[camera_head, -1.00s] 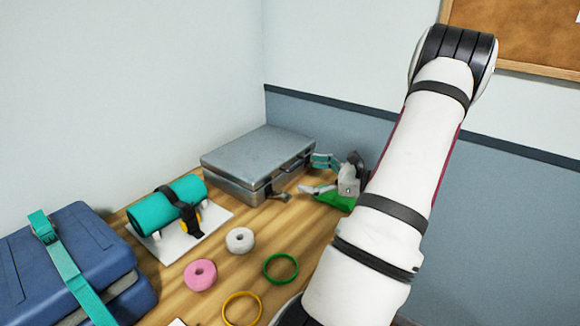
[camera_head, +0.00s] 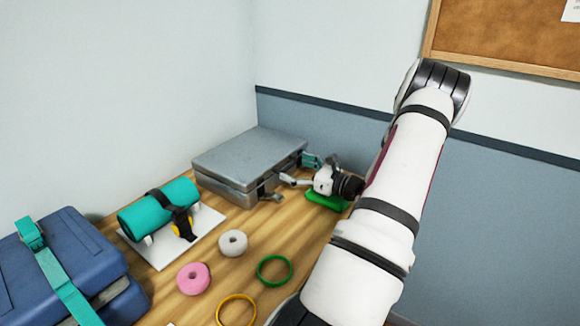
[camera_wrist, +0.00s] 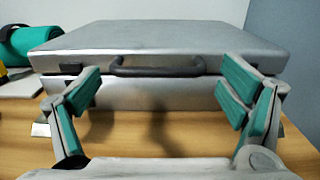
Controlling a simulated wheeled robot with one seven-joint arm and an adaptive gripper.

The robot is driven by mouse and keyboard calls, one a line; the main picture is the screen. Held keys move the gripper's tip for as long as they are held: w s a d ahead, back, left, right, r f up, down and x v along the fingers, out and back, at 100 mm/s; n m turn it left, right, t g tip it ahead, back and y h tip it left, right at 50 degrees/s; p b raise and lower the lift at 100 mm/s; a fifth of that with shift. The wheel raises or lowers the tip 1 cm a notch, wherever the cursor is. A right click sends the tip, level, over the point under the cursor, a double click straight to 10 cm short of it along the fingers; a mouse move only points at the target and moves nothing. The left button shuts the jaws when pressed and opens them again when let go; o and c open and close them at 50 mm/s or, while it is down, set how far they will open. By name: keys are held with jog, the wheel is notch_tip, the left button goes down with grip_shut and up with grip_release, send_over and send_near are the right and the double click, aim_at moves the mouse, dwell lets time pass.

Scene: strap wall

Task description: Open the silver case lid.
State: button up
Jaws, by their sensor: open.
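The silver case (camera_head: 228,190) lies flat at the back of the wooden table, against the wall corner. Its lid (camera_head: 250,157) is closed. In the wrist view the lid (camera_wrist: 160,38) fills the upper middle, with a dark handle (camera_wrist: 158,68) on the front face and a latch on each side of it. My gripper (camera_head: 292,172) is at the case's front right. In the wrist view my gripper (camera_wrist: 160,108) is open, with its teal-padded fingers spread to either side of the handle and nothing between them. I cannot tell whether a finger touches the case.
A teal roll (camera_head: 150,215) strapped on a white board lies left of the case. A blue case with a teal strap (camera_head: 60,265) is front left. White (camera_head: 233,243) and pink (camera_head: 193,278) rings, green (camera_head: 275,270) and yellow (camera_head: 237,309) hoops and a green object (camera_head: 326,201) lie around.

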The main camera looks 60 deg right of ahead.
jog(key=shift+w+d, duration=0.15)
jog(key=shift+w, duration=1)
